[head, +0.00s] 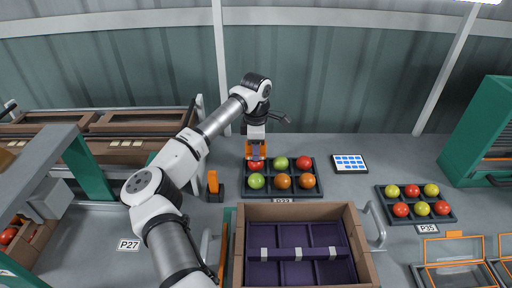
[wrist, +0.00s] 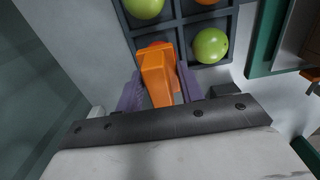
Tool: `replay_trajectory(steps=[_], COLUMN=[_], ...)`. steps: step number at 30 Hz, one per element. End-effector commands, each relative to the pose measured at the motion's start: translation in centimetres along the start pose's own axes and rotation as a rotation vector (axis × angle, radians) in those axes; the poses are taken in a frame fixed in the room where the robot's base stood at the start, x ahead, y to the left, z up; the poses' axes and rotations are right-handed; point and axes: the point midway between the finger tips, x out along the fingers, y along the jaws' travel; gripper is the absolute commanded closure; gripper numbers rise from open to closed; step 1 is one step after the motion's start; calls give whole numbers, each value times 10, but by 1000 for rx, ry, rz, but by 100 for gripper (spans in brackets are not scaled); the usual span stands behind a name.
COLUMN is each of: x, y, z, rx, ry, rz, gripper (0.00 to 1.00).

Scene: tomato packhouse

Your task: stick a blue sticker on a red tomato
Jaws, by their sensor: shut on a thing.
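My gripper (head: 256,142) is over the back left cell of the dark tray P23 and points down. It is shut on an orange tool (wrist: 157,75), which sits between the purple fingers in the wrist view. A red tomato (head: 256,164) lies in that cell right below the tool, mostly covered by it in the wrist view. Whether the tool touches it, and whether a sticker is on its tip, I cannot tell. Another red tomato (head: 304,162) lies in the back right cell. A white sheet with blue stickers (head: 349,162) lies right of the tray.
The tray (head: 270,193) also holds green and orange tomatoes. An orange piece (head: 212,182) stands in a dark holder at its left. A wooden crate with purple dividers (head: 300,211) is in front. A second tomato tray (head: 415,217) is at right.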

Motion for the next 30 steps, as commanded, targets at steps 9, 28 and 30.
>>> replay_trajectory(steps=[9, 28, 30], x=[1, 9, 10], y=[0, 0, 0], z=[0, 0, 0], rx=[0, 0, 0], ry=[0, 0, 0], rz=[0, 1, 1], gripper=[79, 79, 79])
